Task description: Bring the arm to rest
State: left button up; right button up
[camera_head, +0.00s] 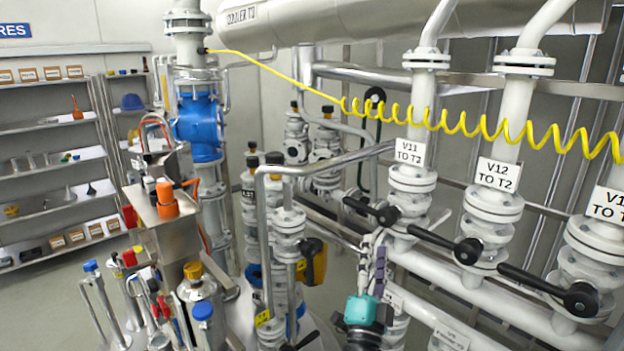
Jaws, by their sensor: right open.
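My right gripper (372,250) shows at the lower middle, with a teal and dark wrist below it and grey and black fingers pointing up and away. It is open, and I see nothing held between its fingers. In the picture it stands in front of the white pipework, just left of and below the black lever of valve V11 (386,214). I cannot tell how close it is to the pipes. My left gripper is not in view.
Valves V12 (467,250) and another labelled one (580,298) carry black levers on the right. A coiled yellow hose (470,128) hangs above. A metal box with tools (165,235) stands left. Shelves (50,160) line the far left, with bare floor (45,305) before them.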

jog(key=s+a+f+n+g+y, duration=0.2)
jog(key=s+f+n+g+y, duration=0.1)
jog(key=f+n+g+y, duration=0.25)
jog(key=s+a+f+n+g+y, duration=0.2)
jog(key=s+f+n+g+y, duration=0.15)
jog(key=f+n, duration=0.35)
jog(key=s+d+f+n+g+h, duration=0.1)
jog(key=s+d+f+g, duration=0.2)
jog(key=s+f, duration=0.3)
jog(key=s+d+f+n+g+h, duration=0.1)
jog(key=s+d+f+n+g, duration=0.1)
jog(key=s+f, duration=0.4)
jog(key=s+d+g, duration=0.1)
jog(key=s+g, duration=0.1)
jog(key=s, duration=0.1)
jog(key=shift+d, duration=0.35)
